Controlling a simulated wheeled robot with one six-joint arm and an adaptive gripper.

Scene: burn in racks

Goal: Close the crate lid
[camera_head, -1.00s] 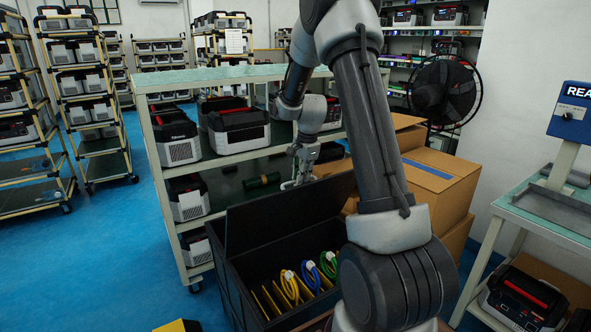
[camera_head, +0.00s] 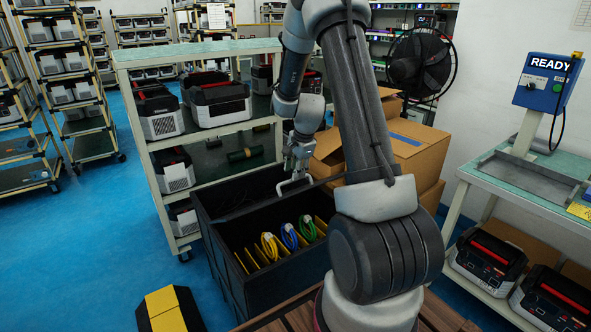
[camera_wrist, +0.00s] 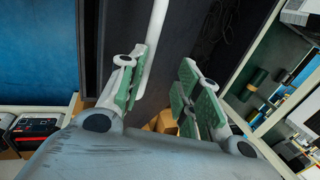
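The black crate (camera_head: 215,262) stands open on the floor in front of the shelf, with its front compartment uncovered. The lid cannot be told clearly from the dark far part of the crate. A thin white handle bar (camera_head: 293,184) shows at the crate's far side; in the wrist view the bar (camera_wrist: 156,35) runs beside the left finger. My gripper (camera_head: 301,158) is just above the bar at the crate's far right. In the wrist view my gripper (camera_wrist: 163,95) has its green-padded fingers apart, with no grip on the bar visible.
Yellow, blue and green cable coils (camera_head: 290,237) sit between yellow dividers in the crate. Cardboard boxes (camera_head: 412,150) stand close on the right. A shelf (camera_head: 215,50) with devices is behind, and a yellow-black block (camera_head: 168,308) is in front. Blue floor is clear at left.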

